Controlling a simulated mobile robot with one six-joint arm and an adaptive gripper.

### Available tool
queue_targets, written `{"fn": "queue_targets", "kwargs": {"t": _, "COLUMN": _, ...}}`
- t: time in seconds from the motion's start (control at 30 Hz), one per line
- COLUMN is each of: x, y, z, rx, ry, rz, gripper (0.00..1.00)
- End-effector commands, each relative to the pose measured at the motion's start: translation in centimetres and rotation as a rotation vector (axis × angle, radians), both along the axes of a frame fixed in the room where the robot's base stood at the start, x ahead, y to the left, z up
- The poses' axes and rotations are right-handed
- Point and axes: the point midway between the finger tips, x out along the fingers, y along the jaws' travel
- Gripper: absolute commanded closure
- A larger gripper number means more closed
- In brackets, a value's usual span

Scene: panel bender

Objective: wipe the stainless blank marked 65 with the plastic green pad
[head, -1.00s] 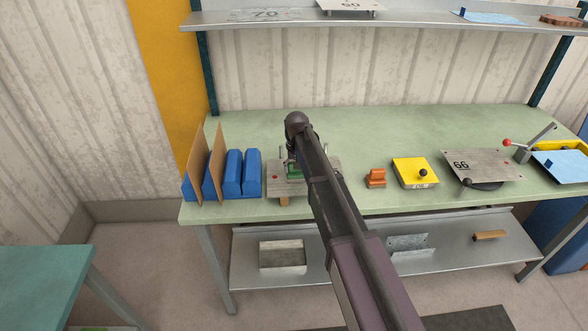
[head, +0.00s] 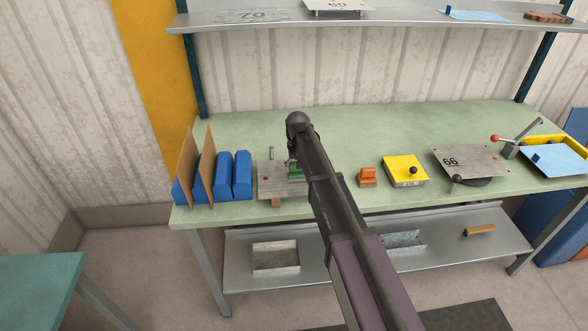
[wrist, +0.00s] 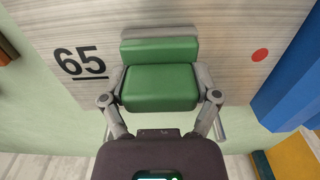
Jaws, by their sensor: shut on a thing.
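The stainless blank marked 65 (wrist: 112,30) lies flat on the bench, with its number left of the pad and a red dot to the right in the wrist view. Its left part also shows in the head view (head: 272,186); my arm hides the rest. The plastic green pad (wrist: 158,88) is a green block with a raised back part and a grey backing. My gripper (wrist: 160,98) is shut on the pad, one finger at each side. The pad is over the blank near its edge; I cannot tell whether it touches. A bit of green shows beside my arm in the head view.
Blue blocks with brown boards (head: 232,175) stand left of the blank. A shelf (head: 350,25) runs above.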

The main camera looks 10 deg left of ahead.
Motion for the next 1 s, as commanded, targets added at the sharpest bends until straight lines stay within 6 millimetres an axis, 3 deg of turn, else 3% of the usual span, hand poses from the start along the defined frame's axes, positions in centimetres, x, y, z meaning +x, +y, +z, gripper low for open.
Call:
{"fn": "queue_targets", "kwargs": {"t": 0.37, "x": 0.0, "y": -0.1, "z": 0.0, "rx": 0.001, "ry": 0.000, "rz": 0.001, "gripper": 0.66}}
{"fn": "queue_targets", "kwargs": {"t": 1.0, "x": 0.8, "y": -3.4, "z": -0.3, "rx": -0.001, "ry": 0.000, "rz": 0.001, "gripper": 0.65}}
